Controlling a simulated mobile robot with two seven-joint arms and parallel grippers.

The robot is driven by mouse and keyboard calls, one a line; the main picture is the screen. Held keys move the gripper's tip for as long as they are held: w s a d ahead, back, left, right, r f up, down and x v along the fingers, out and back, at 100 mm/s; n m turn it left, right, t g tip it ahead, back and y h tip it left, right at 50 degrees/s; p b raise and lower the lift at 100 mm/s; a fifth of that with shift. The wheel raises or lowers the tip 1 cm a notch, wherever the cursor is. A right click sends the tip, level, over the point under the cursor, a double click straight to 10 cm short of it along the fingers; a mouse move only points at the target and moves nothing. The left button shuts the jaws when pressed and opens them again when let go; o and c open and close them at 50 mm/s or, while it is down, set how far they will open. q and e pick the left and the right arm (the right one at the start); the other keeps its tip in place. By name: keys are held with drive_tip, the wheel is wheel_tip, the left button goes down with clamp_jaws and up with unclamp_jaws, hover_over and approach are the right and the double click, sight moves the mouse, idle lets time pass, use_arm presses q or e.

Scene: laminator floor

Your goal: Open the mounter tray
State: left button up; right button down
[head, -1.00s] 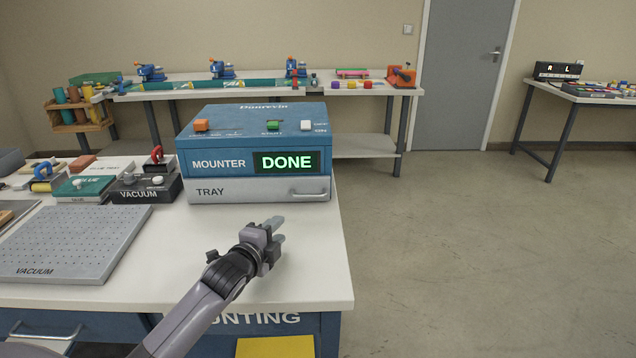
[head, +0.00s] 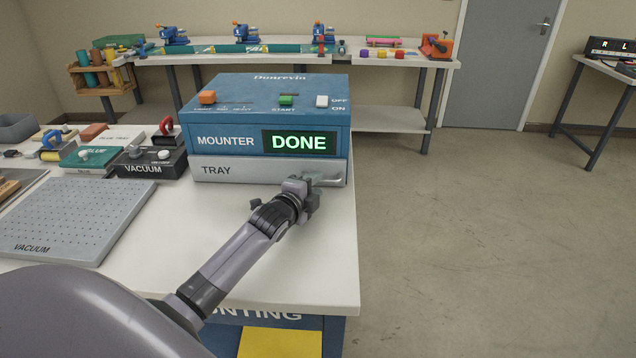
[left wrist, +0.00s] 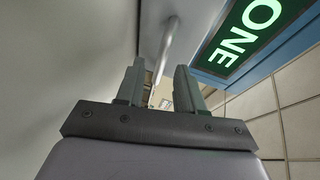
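The mounter (head: 270,108) is a blue box on the white table, with a green DONE display (head: 299,142). Its grey tray (head: 245,171) is closed, flush under the blue body. The tray handle (head: 325,181) is a pale bar at the right of the tray front, partly hidden by my left gripper (head: 308,186). In the left wrist view my left gripper (left wrist: 159,70) has its two fingers apart, nothing gripped. The handle (left wrist: 168,42) lines up with the gap between the fingertips; I cannot tell whether it lies inside the gap. My right gripper is not in view.
A black vacuum unit (head: 151,164) and a perforated vacuum plate (head: 75,215) are left of the mounter. The white tabletop (head: 325,265) is clear in front of the tray. The floor to the right is open. A long bench (head: 390,65) stands behind.

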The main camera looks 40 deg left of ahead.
use_arm(q)
drive_tip(key=shift+x, duration=1.2)
clamp_jaws()
